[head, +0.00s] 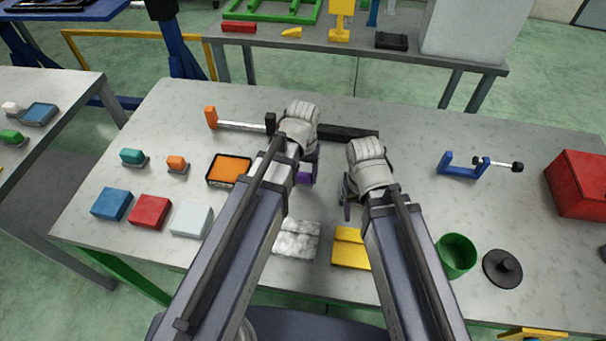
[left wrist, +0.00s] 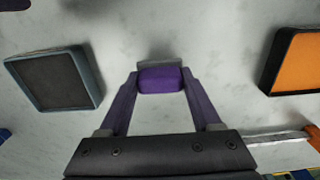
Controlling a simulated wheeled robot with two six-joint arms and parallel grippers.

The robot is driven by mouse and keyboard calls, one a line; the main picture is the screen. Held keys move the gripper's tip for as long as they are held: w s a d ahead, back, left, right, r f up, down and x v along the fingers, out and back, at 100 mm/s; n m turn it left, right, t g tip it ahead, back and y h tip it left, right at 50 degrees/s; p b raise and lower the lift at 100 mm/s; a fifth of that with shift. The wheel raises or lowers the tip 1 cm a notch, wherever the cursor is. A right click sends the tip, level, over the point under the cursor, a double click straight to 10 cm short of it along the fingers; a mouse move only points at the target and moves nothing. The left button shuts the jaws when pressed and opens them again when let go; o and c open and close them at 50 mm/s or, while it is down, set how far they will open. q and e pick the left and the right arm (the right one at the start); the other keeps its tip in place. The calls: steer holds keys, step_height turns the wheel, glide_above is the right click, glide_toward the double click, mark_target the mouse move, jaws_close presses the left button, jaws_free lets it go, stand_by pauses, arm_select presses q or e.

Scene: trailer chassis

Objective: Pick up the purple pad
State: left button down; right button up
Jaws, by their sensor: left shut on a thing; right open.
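The purple pad (head: 304,176) shows beside my left gripper (head: 307,168), partly hidden by the hand and arm. In the left wrist view the purple pad (left wrist: 160,80) sits between the tips of my two purple-tinted fingers, which are shut on it. A grey edge shows along its far side. I cannot tell whether it touches the table. My right gripper (head: 346,192) is open and empty, to the right of the pad over the table.
The grey table (head: 430,215) holds an orange-filled black tray (head: 230,169) on the left and a bar clamp (head: 240,125) behind. A white-grey cloth (head: 297,240), yellow cloth (head: 350,250) and green cup (head: 456,255) lie nearer. A blue clamp (head: 462,168) and red box (head: 580,185) stand right.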

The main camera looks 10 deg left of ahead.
mark_target(303, 174)
arm_select(q)
step_height(303, 174, up, 8)
steer(key=p, duration=0.7)
steer(key=shift+f, duration=0.1)
steer(key=c, duration=0.7)
jaws_free()
steer(key=c, duration=0.7)
